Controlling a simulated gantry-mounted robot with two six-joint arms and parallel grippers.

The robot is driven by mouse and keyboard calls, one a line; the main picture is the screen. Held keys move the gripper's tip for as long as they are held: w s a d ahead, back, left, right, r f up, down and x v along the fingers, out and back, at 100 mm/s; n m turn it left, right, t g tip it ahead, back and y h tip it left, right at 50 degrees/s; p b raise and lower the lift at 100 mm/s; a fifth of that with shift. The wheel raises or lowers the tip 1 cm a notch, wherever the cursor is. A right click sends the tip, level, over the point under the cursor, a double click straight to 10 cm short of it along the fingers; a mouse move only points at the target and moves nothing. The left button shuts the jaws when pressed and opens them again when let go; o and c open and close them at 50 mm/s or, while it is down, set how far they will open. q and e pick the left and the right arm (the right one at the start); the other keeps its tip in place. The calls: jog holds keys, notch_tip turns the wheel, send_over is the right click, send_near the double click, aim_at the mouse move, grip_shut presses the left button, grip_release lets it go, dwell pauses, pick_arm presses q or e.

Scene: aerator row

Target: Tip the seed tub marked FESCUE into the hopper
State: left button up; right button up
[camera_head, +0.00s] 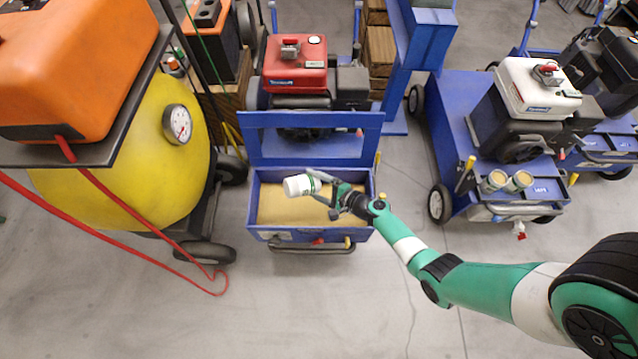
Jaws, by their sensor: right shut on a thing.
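My right gripper (322,187) is shut on a white tub (299,185) with a green band. The tub lies on its side above the blue hopper (262,233), with one end pointing left. Any marking on it is too small to read, so I cannot tell if it says FESCUE. The hopper is open and holds tan, grain-like material (290,210). I cannot see anything pouring from the tub. My left gripper is not in view.
Two small tubs with tan tops (495,181) stand on the blue machine (450,130) at right. The hopper's raised blue frame (250,140) stands behind it. A yellow tank (130,170) and red hose (130,216) are at left. The front floor is clear.

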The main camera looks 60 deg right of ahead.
aim_at(305, 194)
jog(key=shift+w+a+r+n, duration=0.2)
jog(key=shift+a+r+n, duration=0.1)
jog(key=shift+a, duration=0.2)
jog(key=a, duration=0.1)
jog(key=a+n+y, duration=0.1)
jog(key=a, duration=0.1)
jog(key=shift+w+r, duration=0.15)
jog(key=shift+w, duration=0.05)
jog(key=shift+a+n+g, duration=0.3)
jog(key=shift+a, duration=0.05)
